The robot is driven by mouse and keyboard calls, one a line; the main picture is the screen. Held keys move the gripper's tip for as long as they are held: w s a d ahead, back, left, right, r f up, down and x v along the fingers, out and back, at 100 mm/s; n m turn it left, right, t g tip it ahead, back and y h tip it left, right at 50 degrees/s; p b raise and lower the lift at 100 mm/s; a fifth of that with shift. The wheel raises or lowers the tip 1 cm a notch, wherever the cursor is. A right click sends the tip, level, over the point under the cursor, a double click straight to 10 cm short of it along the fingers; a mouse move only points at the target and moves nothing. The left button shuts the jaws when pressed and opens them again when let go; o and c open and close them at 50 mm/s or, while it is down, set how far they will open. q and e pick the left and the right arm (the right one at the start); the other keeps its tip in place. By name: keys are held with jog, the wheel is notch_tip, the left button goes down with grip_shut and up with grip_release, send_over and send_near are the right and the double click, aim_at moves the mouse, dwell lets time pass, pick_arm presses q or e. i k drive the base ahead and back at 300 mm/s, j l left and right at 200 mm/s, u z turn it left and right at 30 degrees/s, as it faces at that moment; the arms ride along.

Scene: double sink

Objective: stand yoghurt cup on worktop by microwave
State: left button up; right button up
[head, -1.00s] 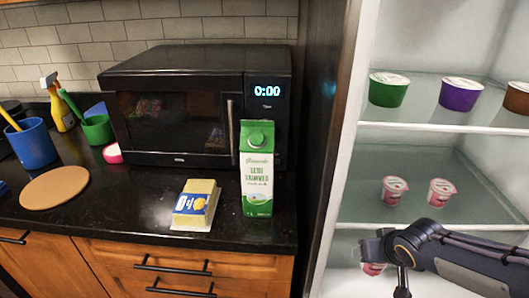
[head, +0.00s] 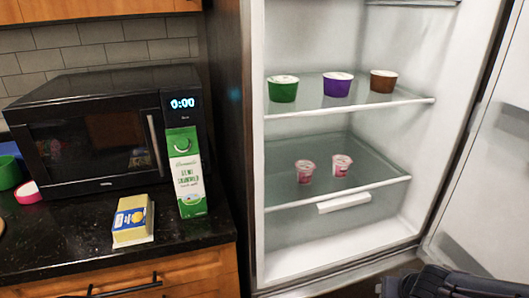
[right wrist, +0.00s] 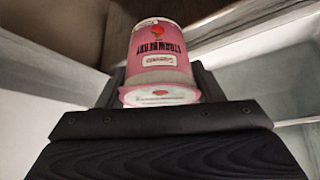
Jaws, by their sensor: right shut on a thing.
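A pink strawberry yoghurt cup (right wrist: 158,58) is held between the fingers of my right gripper (right wrist: 155,95) in the right wrist view. The gripper is shut on it. In the head view only part of my right arm shows at the bottom right, and the held cup is out of sight. The black microwave (head: 95,135) stands on the dark worktop (head: 75,250) at the left. Two similar pink cups stand on the lower fridge shelf, a left one (head: 305,172) and a right one (head: 341,166). My left gripper is not in view.
A green-and-white milk carton (head: 187,172) and a yellow butter pack (head: 133,220) stand before the microwave. The fridge (head: 338,125) is open, its door (head: 490,180) swung right. Green, purple and brown tubs are on its upper shelf. Worktop left of the butter is clear.

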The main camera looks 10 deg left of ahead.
aim_at(74, 230)
jog(key=k+j+z, duration=0.15)
jog(key=z, duration=0.25)
jog(key=k+j+z, duration=0.1)
jog(key=z, duration=0.25)
jog(key=k+z, duration=0.2)
jog(key=z, duration=0.2)
jog(key=k+z, duration=0.15)
jog(key=z, duration=0.2)
jog(key=k+j+u, duration=0.1)
jog(key=k, duration=0.2)
jog(key=k+j+u, duration=0.1)
jog(key=k, duration=0.15)
jog(key=u, duration=0.4)
jog(key=k+j+u, duration=0.1)
jog(key=u, duration=0.35)
jog(key=j+u, duration=0.1)
jog(key=u, duration=0.3)
jog(key=j+u, duration=0.1)
jog(key=u, duration=0.3)
